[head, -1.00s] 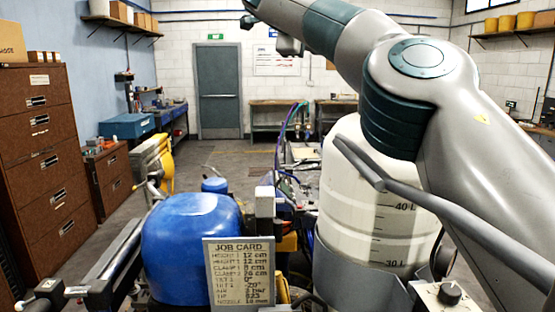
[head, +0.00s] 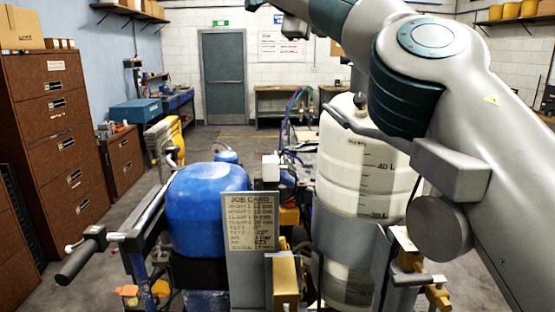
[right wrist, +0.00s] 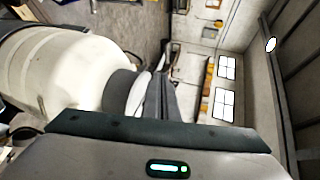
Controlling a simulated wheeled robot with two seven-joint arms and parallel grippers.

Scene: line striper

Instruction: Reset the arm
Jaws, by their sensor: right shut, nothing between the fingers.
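My right arm (head: 480,130) comes in from the right and reaches up across the head view. Its far end, with the right gripper (head: 294,26), is at the top edge and only partly in frame. In the right wrist view the right gripper (right wrist: 162,92) shows as dark fingers, closed together with nothing between them. A large white tank (head: 350,170) with litre marks stands below and behind the arm in the head view. The tank also fills the left of the right wrist view (right wrist: 65,70). My left gripper is not in view.
The line striper has a blue rounded cover (head: 207,205), a job card (head: 252,222) and a black handle grip (head: 80,262). Brown drawer cabinets (head: 55,130) stand at the left. Open floor (head: 225,140) leads to a grey door (head: 222,77).

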